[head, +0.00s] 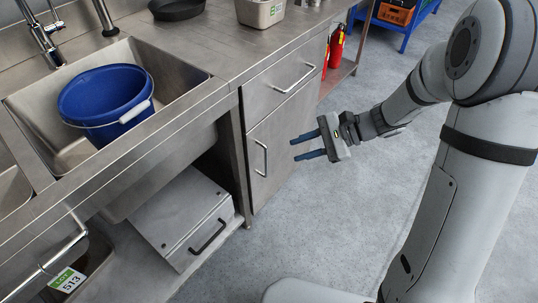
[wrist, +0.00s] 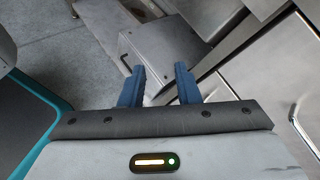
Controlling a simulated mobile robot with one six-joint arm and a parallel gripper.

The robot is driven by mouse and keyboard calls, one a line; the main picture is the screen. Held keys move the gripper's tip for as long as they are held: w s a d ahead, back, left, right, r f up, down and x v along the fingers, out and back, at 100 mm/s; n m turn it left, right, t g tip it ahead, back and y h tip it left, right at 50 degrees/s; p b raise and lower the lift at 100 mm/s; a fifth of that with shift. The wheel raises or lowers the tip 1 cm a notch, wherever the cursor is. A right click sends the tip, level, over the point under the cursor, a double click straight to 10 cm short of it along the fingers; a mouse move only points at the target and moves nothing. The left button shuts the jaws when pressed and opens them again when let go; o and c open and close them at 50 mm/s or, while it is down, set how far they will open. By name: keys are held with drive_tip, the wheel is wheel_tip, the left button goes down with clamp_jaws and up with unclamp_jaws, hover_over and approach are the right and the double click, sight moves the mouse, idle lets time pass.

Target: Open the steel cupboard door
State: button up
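The steel cupboard door (head: 283,145) is below a drawer in the bench front, right of the sink, and looks shut. Its upright bar handle (head: 261,158) is near the door's left edge. My gripper (head: 294,150) is open and empty, in front of the door and right of the handle, with its blue fingers pointing left. The fingers appear apart from the handle. In the wrist view the blue fingers (wrist: 159,70) are spread with nothing between them. Steel panels fill the right side there, with a bar handle (wrist: 302,132) at the lower right that seems to be the door's.
A steel box (head: 183,218) with a dark handle sits low under the sink, left of the door. A drawer (head: 280,88) with a bar handle is above. A blue bucket (head: 104,96) stands in the sink. Grey floor (head: 335,215) in front of the door is clear.

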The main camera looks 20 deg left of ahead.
drive_tip(key=w+a+f+m+t+y+b, duration=0.1)
drive_tip(key=w+a+f+m+y+b, duration=0.2)
drive_tip(key=f, duration=0.4)
drive_tip(key=w+a+f+m+t+y+b, duration=0.1)
drive_tip(key=w+a+f+m+b, duration=0.2)
drive_tip(key=f, duration=0.4)
drive_tip(key=m+t+y+b, duration=0.2)
drive_tip(key=m+t+b, duration=0.2)
drive_tip(key=m+t, duration=0.1)
approach(266, 158)
drive_tip(key=w+a+f, duration=0.1)
drive_tip(key=w+a, duration=0.1)
drive_tip(key=a, duration=0.3)
drive_tip(key=a+b, duration=0.1)
drive_tip(key=a, duration=0.1)
drive_tip(key=w+a, duration=0.1)
drive_tip(key=a, duration=0.2)
drive_tip(key=shift+r, duration=0.1)
drive_tip(key=c, duration=0.6)
clamp_jaws()
drive_tip(key=shift+w, duration=0.1)
